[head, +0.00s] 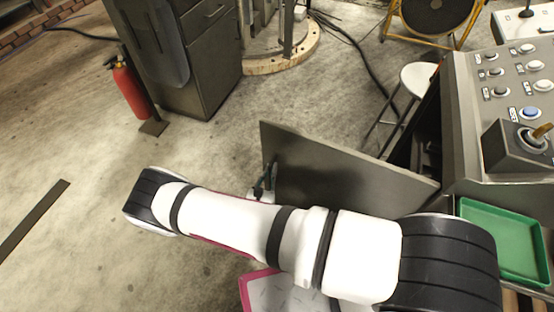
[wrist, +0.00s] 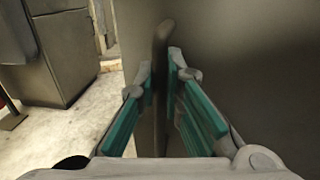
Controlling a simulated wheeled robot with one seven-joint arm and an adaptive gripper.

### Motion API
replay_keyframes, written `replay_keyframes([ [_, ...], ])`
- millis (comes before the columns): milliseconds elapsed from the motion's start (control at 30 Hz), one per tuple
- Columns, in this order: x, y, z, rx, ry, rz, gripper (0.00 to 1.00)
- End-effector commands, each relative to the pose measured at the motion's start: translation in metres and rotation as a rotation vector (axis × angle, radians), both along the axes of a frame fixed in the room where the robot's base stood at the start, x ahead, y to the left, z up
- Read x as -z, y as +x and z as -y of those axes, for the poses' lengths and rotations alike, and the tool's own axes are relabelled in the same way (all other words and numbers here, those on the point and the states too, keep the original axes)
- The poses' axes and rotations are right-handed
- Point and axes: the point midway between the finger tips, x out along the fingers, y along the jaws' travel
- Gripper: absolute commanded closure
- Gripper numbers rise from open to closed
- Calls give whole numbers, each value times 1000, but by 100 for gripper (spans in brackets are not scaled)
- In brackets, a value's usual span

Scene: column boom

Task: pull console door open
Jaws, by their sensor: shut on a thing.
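The console door (head: 335,172) is a dark metal panel that stands swung out from the console (head: 462,140) in the head view. My gripper (head: 265,186) is at the door's outer left part, partly hidden by my white arm. In the wrist view, the teal-padded fingers of my gripper (wrist: 163,85) are closed around a dark upright handle (wrist: 161,60). The door's flat grey face (wrist: 245,50) fills the right of that view.
A white-topped stool (head: 418,80) stands behind the door. A grey cabinet (head: 205,60) and a red fire extinguisher (head: 130,92) stand at the back left. The concrete floor to the left is mostly clear.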

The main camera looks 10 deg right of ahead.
Motion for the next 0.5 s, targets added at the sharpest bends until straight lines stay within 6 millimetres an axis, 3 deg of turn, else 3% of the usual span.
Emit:
replay_keyframes([
  [500,2,-8,-4,3,2,-4,100],
])
